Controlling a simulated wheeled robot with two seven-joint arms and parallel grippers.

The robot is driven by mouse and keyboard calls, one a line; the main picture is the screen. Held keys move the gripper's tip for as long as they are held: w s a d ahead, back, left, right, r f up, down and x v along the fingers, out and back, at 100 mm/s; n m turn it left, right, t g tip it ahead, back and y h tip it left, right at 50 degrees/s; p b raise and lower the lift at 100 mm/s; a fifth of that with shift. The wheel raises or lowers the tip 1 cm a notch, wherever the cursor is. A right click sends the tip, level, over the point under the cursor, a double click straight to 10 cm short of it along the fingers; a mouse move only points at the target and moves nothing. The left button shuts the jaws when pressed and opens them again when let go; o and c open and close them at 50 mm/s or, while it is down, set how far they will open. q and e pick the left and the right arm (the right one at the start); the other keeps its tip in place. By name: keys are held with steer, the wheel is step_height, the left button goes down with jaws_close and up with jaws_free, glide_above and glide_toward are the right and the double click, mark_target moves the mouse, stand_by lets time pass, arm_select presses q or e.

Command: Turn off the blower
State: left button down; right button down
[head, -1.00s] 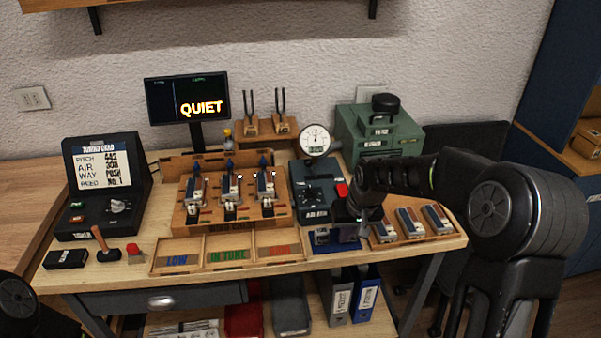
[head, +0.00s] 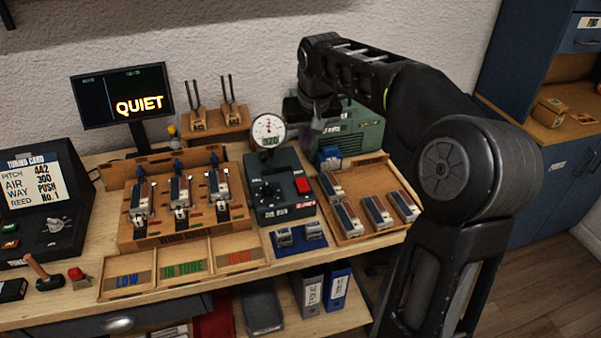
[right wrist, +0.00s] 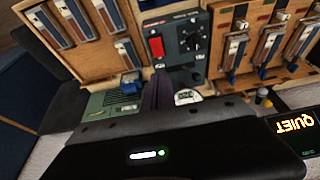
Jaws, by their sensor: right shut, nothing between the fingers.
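The green blower box (head: 355,128) stands at the back of the bench, partly hidden behind my right arm. It also shows in the right wrist view (right wrist: 98,106). My right gripper (head: 318,122) is shut and empty, in front of the blower's left part. Its narrow dark fingers (right wrist: 155,95) point between the blower and the round gauge (right wrist: 187,97); I cannot tell whether they touch anything. A dark control box (head: 270,205) with a black knob and a red rocker switch (head: 303,185) stands in front of the gauge. My left gripper is out of view.
A wooden tray (head: 348,236) with several reed blocks lies right of the control box. A wooden stand (head: 178,233) with three reed units is left. The monitor (head: 122,97) reads QUIET. Two tuning forks (head: 214,118) stand behind. A blue mat (head: 312,243) lies in front.

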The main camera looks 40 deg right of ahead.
mark_target(303, 185)
steer(key=x, duration=0.4)
steer(key=p+x, duration=0.1)
steer(key=x, duration=0.4)
steer(key=p+x, duration=0.1)
steer(key=x, duration=0.3)
steer(key=shift+s+f, duration=0.3)
steer(key=shift+s, duration=0.05)
steer(key=shift+f, duration=0.1)
steer(key=shift+f+b, duration=0.3)
steer(key=shift+b, duration=0.1)
steer(key=shift+r, duration=0.2)
steer(key=shift+f, duration=0.1)
steer(key=shift+s+a, duration=0.1)
steer(key=shift+s+a+f, duration=0.1)
steer(key=shift+s, duration=0.1)
steer(key=shift+s+a, duration=0.15)
steer(key=shift+s, duration=0.35)
